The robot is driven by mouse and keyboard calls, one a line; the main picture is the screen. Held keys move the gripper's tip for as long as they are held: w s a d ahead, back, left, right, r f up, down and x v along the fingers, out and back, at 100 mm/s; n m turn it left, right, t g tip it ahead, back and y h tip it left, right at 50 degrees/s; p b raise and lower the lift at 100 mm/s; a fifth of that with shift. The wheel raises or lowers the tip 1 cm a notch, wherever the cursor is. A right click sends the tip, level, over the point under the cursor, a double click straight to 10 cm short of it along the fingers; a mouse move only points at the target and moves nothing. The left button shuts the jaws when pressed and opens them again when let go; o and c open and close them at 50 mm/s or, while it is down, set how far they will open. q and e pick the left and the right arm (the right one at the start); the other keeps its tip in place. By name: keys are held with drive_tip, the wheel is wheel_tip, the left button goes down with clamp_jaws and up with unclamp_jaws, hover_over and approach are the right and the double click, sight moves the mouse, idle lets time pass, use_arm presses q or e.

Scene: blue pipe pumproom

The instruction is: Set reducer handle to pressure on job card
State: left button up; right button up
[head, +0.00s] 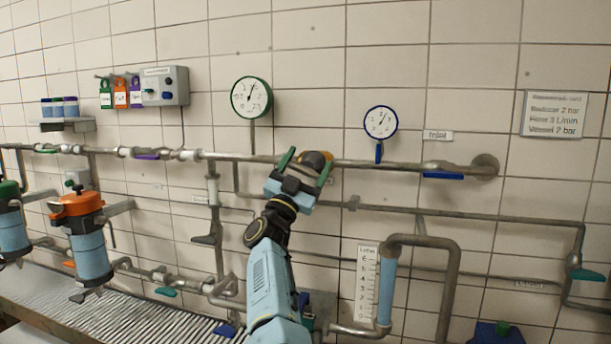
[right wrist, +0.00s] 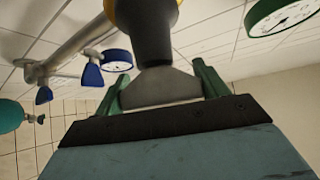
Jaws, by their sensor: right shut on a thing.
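The reducer handle (head: 318,158) is a dark knob with a yellow-orange collar on the upper pipe; it also shows in the right wrist view (right wrist: 152,45). My right gripper (head: 306,165) is shut on it, with a green finger on each side, and hides part of it. The job card (head: 554,114) on the right wall appears to read reducer 2 bar, flow 3 L/min, vessel 2 bar. A green-rimmed gauge (head: 251,97) is up left of the handle and a blue-rimmed gauge (head: 380,122) up right. Their exact readings are too small to tell. My left gripper is out of view.
The upper pipe (head: 400,166) runs along the tiled wall, with a blue lever (head: 443,175) at right. A level tube (head: 387,290) and scale (head: 367,283) are below right. Orange-topped (head: 77,204) and green-topped vessels stand left. A grey control box (head: 165,86) hangs upper left.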

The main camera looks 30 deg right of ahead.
drive_tip(key=shift+f+m+g, duration=0.1)
drive_tip(key=shift+m+g, duration=0.6)
drive_tip(key=shift+m, duration=0.3)
drive_tip(key=shift+b, duration=0.3)
drive_tip(key=o, duration=1)
